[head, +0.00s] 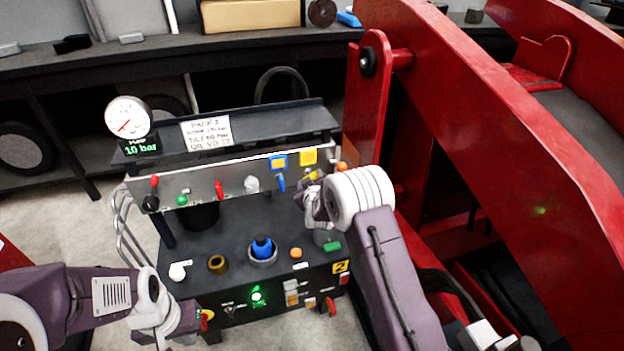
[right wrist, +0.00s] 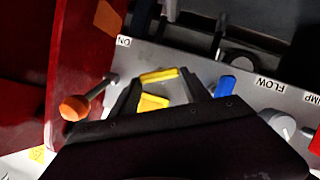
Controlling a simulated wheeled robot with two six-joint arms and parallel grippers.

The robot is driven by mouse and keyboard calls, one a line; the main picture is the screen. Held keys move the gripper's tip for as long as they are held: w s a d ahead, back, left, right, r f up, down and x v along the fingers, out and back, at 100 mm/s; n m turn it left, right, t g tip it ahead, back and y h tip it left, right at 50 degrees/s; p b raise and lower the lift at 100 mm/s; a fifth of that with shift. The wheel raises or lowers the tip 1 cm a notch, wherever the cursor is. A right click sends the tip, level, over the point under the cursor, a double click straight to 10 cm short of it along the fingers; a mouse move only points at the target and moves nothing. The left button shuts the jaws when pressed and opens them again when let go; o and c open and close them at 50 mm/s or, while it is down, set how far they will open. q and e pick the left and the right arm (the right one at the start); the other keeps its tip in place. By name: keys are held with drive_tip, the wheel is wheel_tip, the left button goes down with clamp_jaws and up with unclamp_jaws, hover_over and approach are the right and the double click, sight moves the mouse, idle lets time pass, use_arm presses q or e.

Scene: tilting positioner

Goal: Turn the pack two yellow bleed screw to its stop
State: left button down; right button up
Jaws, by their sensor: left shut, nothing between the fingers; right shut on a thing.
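The yellow bleed screw (head: 311,176) is on the sloping metal panel (head: 228,178) of the pack, near the panel's right end. In the right wrist view, its yellow bar (right wrist: 158,75) lies between the fingertips, with a second yellow patch (right wrist: 152,102) behind it. My right gripper (head: 312,187) is shut on the screw; its fingers also show in the right wrist view (right wrist: 163,82). The wrist partly hides the screw in the head view. My left gripper (head: 196,322) is low at the pack's front left corner, shut and empty.
A blue lever (head: 281,183) sits left of the screw and an orange knob (head: 342,167) right of it. A gauge (head: 127,117) with a 10 bar display and a PACK 2 card (head: 206,133) stand above the panel. Red machine arms (head: 480,100) fill the right side.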

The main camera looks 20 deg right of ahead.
drive_tip(key=shift+a+f+n+t+h+b, duration=0.2)
drive_tip(key=shift+n+t+h+b, duration=0.4)
drive_tip(key=shift+n+b, duration=1.8)
drive_tip(key=shift+a+f+n+t+h+b, duration=0.1)
drive_tip(key=shift+f+n+t+h+b, duration=0.5)
drive_tip(key=shift+b, duration=3.3)
drive_tip(key=shift+a+r+n+t+h+b, duration=0.15)
drive_tip(key=shift+n+t+h+b, duration=0.45)
drive_tip(key=shift+n+b, duration=1.95)
drive_tip(key=shift+m+b, duration=0.55)
drive_tip(key=shift+b, duration=0.05)
drive_tip(key=o, duration=1.4)
drive_tip(key=shift+g+h, duration=0.3)
